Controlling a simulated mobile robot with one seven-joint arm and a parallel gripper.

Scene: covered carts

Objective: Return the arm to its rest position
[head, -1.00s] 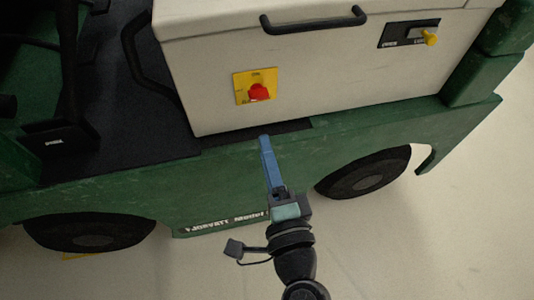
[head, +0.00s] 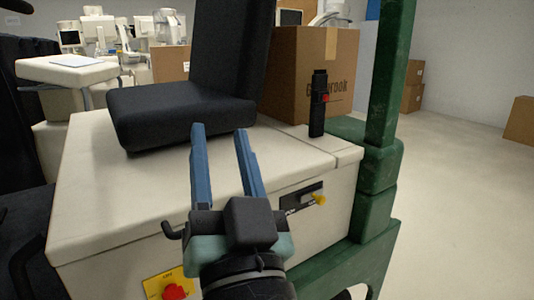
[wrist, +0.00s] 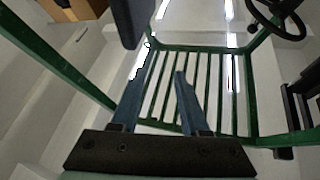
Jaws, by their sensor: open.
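My gripper (head: 222,130) is in the lower middle of the head view, its two blue fingers spread apart with nothing between them. It points up and away in front of the cream cart box (head: 95,195). In the wrist view my gripper (wrist: 157,92) also shows open and empty.
A black seat (head: 180,110) is on the box, near a cardboard box (head: 300,75) and a black handheld device (head: 318,105). A green post (head: 385,90) stands at right. A red knob (head: 174,291) and yellow-tipped switch (head: 319,199) are on the box front. Open floor lies at right.

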